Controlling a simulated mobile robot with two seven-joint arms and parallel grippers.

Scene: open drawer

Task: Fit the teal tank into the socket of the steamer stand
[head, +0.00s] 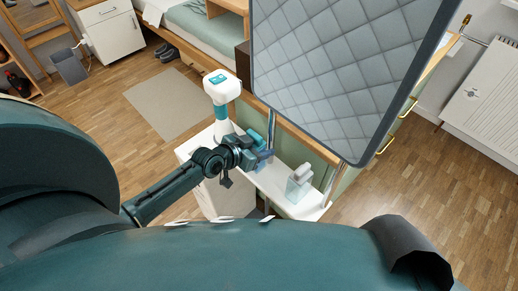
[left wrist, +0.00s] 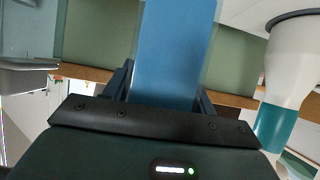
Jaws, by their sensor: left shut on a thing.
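My left gripper (head: 256,155) is shut on the teal tank (head: 265,157), over the white top of a narrow cabinet. In the left wrist view the tank (left wrist: 172,55) looks blue and translucent and runs upward from between the fingers (left wrist: 165,95). The steamer stand (head: 222,100), white with a teal band, stands upright just left of and behind the gripper. In the left wrist view the stand (left wrist: 290,75) is at the right edge, apart from the tank. I cannot make out its socket. My right gripper is not in view.
A clear bottle with a pale cap (head: 299,183) stands on the white top (head: 272,183) to the right of the gripper. A large quilted grey panel (head: 335,75) rises close behind the top. A metal post (head: 327,186) is near the right end.

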